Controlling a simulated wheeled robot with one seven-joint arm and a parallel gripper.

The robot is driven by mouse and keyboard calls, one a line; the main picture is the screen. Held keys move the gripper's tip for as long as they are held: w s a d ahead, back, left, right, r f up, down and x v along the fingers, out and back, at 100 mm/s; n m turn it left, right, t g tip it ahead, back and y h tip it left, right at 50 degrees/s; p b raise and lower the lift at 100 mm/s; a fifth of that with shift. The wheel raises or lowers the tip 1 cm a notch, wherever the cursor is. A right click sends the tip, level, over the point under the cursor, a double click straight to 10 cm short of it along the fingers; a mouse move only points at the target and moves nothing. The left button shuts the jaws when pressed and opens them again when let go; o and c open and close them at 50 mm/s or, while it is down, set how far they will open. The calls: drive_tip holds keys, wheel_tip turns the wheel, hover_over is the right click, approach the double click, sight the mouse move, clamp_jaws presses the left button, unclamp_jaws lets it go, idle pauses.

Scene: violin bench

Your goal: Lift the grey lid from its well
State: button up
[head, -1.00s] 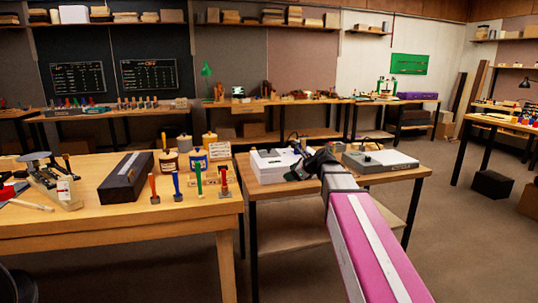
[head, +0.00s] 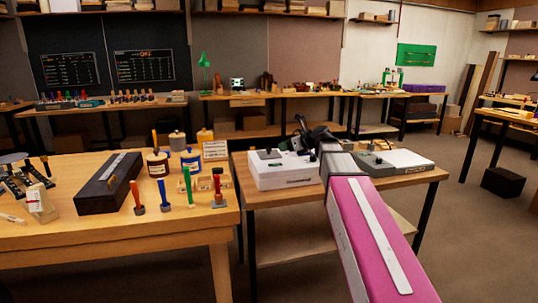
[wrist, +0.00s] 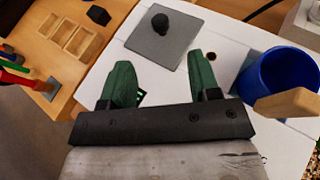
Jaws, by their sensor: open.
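The grey lid (wrist: 155,50) is a flat square plate with a round black knob (wrist: 161,23). It lies on the white top of a box, at the upper middle of the wrist view. In the head view, the lid (head: 268,154) shows on the white box (head: 285,175) on the smaller table. My gripper (wrist: 162,78) has green fingers, spread apart with nothing between them. In the wrist view the fingertips appear just below the lid's near edge, apart from the knob. In the head view, my gripper (head: 308,138) is dark and small, right of the lid. The well under the lid is hidden.
A blue cup (wrist: 285,85) stands right of the lid, with a wooden handle piece near it. A wooden tray (wrist: 75,38) lies to the left. A grey-topped box (head: 400,160) is on the table's right. Tools and jars crowd the left bench (head: 120,235).

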sight(270, 148)
drive_tip(key=x, duration=0.9)
drive_tip(key=shift+w+a+f, duration=0.2)
drive_tip(key=shift+w+f, duration=0.05)
drive_tip(key=c, duration=1)
